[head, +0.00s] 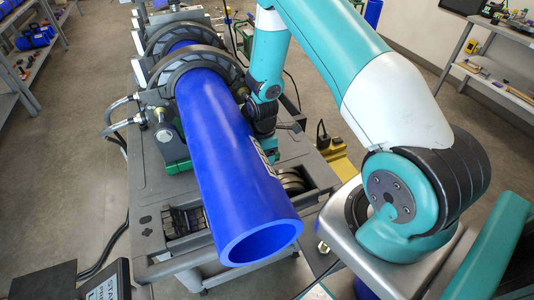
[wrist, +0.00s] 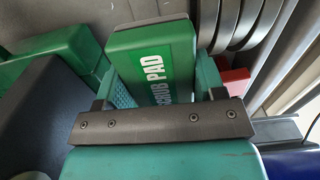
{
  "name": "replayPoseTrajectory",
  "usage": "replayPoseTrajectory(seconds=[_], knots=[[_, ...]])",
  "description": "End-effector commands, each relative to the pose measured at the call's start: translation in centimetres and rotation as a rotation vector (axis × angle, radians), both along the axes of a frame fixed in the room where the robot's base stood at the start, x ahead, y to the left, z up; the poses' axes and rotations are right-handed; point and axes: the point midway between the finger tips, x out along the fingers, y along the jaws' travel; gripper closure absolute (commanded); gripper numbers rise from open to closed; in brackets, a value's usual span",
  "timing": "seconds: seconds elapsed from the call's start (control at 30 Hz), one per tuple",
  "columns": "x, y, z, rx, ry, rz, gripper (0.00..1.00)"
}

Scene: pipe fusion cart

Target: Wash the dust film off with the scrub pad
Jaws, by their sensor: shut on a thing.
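The scrub pad (wrist: 155,62) is a green block with white lettering ending in "PAD", seen in the wrist view. My gripper (wrist: 163,88) is shut on it, with a teal finger at each side. In the head view my gripper is low on the right side of the blue pipe (head: 222,150), which partly hides it; I cannot make out the pad there. The pipe also shows in the lower right corner of the wrist view (wrist: 292,166). No dust film can be made out on the visible blue surface.
Dark ring clamps (head: 190,66) hold the pipe on the grey cart (head: 148,195). Shelves stand along both sides of the room.

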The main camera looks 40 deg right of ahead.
Motion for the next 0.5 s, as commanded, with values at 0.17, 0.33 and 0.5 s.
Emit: replayPoseTrajectory(seconds=[0.17,0.33,0.5], knots=[[0.05,-0.02,1.59,-0.002,-0.002,0.0,0.59],[0.07,-0.01,1.46,-0.002,-0.002,0.0,0.59],[0.09,-0.02,1.78,-0.002,-0.003,0.0,0.59]])
